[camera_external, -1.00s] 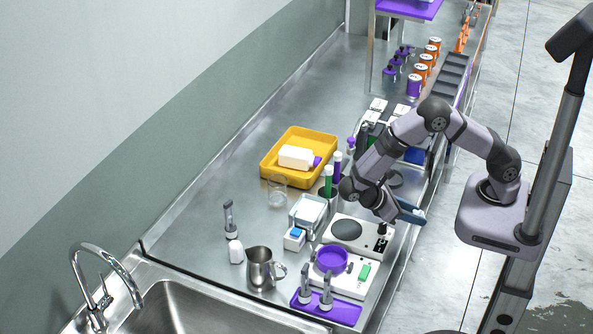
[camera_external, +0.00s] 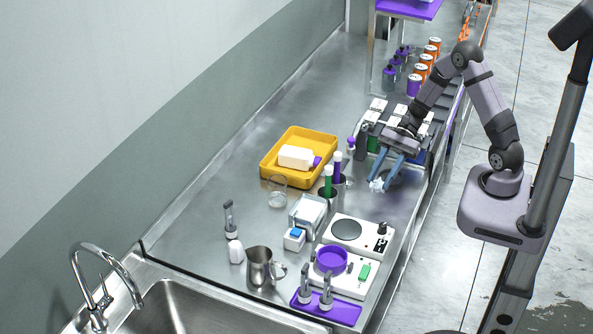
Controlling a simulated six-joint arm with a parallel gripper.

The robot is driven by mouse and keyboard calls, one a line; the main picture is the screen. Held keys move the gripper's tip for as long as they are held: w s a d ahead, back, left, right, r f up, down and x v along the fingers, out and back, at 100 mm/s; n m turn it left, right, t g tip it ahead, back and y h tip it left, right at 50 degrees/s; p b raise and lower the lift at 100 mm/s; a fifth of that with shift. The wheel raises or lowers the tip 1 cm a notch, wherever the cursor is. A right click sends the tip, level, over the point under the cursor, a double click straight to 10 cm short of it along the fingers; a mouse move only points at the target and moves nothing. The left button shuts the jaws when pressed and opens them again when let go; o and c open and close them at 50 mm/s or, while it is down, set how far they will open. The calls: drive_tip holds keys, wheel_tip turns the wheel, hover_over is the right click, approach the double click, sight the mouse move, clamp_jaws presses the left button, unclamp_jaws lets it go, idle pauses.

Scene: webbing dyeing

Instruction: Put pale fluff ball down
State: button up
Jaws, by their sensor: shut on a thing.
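The pale fluff ball (camera_external: 377,185) is a small whitish tuft between the blue fingertips of my gripper (camera_external: 382,180). My gripper is shut on it and points down and toward the camera.
A holder with green and purple-capped tubes (camera_external: 328,182) stands just left. The hotplate (camera_external: 347,230) is nearer the camera. A yellow tray (camera_external: 269,169) with a white bottle (camera_external: 296,157) lies farther left. White-lidded containers (camera_external: 378,105) stand behind my gripper.

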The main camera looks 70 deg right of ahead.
drive_tip(key=d+m+t, duration=0.1)
drive_tip(key=w+d+m+t, duration=0.1)
drive_tip(key=w+d+m+h, duration=0.1)
drive_tip(key=d, duration=0.1)
drive_tip(key=shift+d+r+t, duration=0.1)
drive_tip(key=shift+r+t, duration=0.2)
drive_tip(key=shift+t, duration=0.1)
drive_tip(key=shift+f+p, duration=0.6)
drive_tip(key=shift+f, duration=2.3)
drive_tip(key=shift+f, duration=0.1)
drive_tip(key=shift+f+p, duration=0.5)
drive_tip(key=shift+f, duration=1.45)
drive_tip(key=o, duration=1)
drive_tip(key=shift+o, duration=0.2)
